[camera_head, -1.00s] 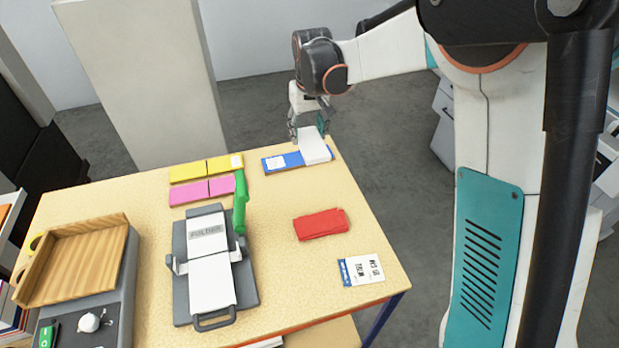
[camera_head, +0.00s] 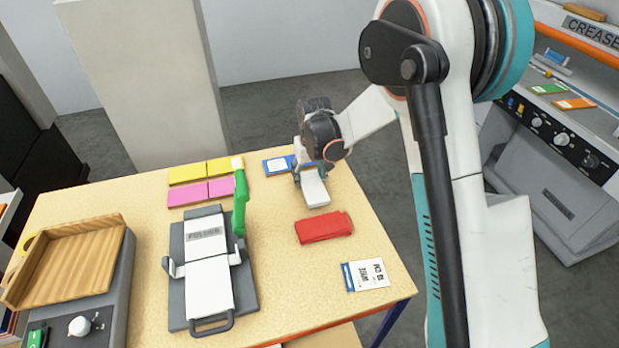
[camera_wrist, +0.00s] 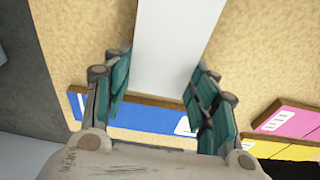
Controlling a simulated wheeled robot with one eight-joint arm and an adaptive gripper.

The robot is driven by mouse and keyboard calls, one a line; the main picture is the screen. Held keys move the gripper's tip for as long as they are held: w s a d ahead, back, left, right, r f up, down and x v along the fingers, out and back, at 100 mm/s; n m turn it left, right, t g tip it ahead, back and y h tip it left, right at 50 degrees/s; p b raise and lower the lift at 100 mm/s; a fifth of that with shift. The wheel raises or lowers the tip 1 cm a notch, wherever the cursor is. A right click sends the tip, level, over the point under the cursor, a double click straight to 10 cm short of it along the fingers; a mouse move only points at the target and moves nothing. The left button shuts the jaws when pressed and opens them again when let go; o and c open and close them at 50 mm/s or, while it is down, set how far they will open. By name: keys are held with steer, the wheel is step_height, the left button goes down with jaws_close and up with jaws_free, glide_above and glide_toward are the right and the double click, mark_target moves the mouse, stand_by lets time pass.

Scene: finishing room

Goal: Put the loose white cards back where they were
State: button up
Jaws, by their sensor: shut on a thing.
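My gripper (camera_head: 309,171) is shut on a white card or thin stack of cards (camera_head: 315,191); I cannot tell how many. In the wrist view the white piece (camera_wrist: 178,40) runs between the two teal fingers (camera_wrist: 158,85) and out ahead of them. It is held over the far right of the table, in front of the blue strip (camera_head: 273,165). The blue strip, with a white label, also shows in the wrist view (camera_wrist: 140,116), behind the fingers. My gripper hides part of it in the head view. White panels (camera_head: 209,287) lie on the grey folder device (camera_head: 247,291).
Yellow strips (camera_head: 188,174) and pink strips (camera_head: 188,194) lie left of the blue strip. A red piece (camera_head: 323,228) and a printed white card with blue edge (camera_head: 366,275) lie nearer. A wooden tray (camera_head: 75,262) is at left.

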mark_target(312, 183)
steer(key=shift+f, duration=0.35)
steer(key=shift+f, duration=0.2)
steer(key=o, duration=1.2)
steer(key=shift+r, duration=0.1)
step_height(312, 183, up, 12)
steer(key=s+p, duration=0.2)
steer(key=shift+d, duration=0.25)
